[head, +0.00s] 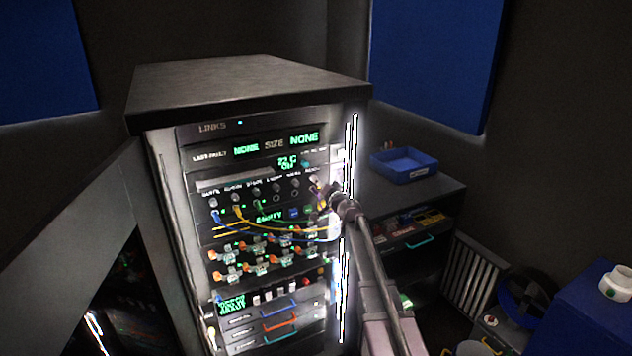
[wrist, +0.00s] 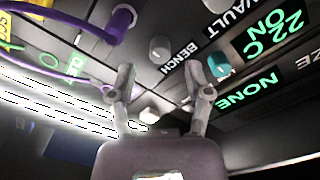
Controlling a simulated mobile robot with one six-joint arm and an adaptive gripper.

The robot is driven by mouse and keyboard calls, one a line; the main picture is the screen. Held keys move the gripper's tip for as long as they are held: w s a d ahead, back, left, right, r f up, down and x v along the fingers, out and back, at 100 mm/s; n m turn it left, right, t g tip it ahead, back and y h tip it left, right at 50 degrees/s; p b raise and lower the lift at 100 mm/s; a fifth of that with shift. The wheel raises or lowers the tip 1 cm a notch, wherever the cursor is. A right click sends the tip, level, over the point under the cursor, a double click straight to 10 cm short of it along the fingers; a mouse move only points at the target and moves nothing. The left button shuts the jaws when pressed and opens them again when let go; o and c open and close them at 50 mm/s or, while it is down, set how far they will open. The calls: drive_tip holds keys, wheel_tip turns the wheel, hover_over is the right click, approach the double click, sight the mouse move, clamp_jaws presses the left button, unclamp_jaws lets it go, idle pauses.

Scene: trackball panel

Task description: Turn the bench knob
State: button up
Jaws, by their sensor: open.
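The bench knob (wrist: 160,48) is a pale round knob beside the BENCH label in the wrist view. It lies just beyond and between the two fingertips of my gripper (wrist: 160,72), with no clear contact visible. The fingers are spread apart with nothing between them. In the head view my gripper (head: 330,190) is at the right end of the knob row on the rack panel, close to the last pale knob (head: 314,179). The gripper partly covers that area, and the knob's pointer direction is too small to tell.
A teal knob (wrist: 218,65) sits close beside my right fingertip, near the green display. A purple cable (wrist: 118,20) is plugged in near my left finger. Yellow and blue cables (head: 270,230) hang below the knob row. A blue tray (head: 404,165) stands on the side cabinet.

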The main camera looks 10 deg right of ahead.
drive_tip(key=shift+x, duration=1.65)
clamp_jaws()
